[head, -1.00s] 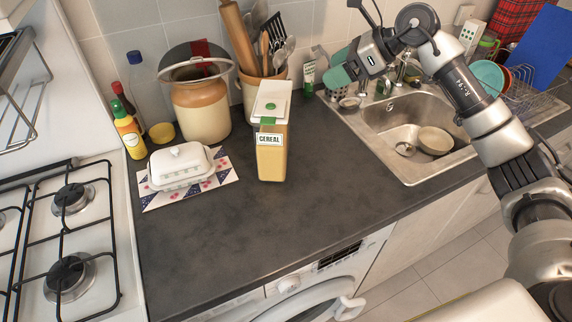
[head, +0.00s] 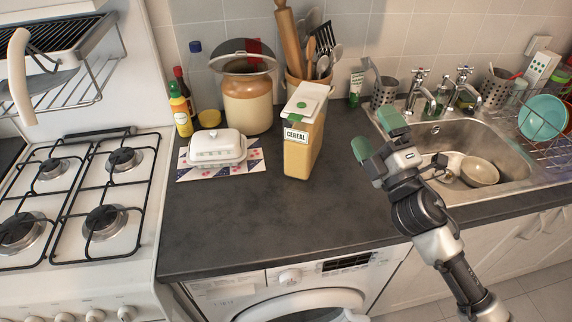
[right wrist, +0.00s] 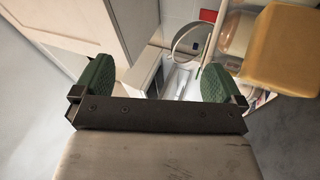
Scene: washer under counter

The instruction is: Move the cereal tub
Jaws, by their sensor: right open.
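The cereal tub (head: 299,150) stands upright on the dark counter, with yellowish contents, a white lid with a green spot and a CEREAL label. In the right wrist view a yellow block at the upper right appears to be the tub (right wrist: 280,48). My right gripper (head: 377,134) is open and empty, to the right of the tub and apart from it, in front of the sink. Its two green pads also show wide apart in the right wrist view (right wrist: 154,84). My left gripper is not in view.
A white butter dish (head: 217,147) on a patterned mat, a large jar (head: 248,105) and a utensil pot (head: 305,88) stand left of and behind the tub. The sink (head: 500,150) lies right, the gas hob (head: 85,190) left. The front counter (head: 250,220) is clear.

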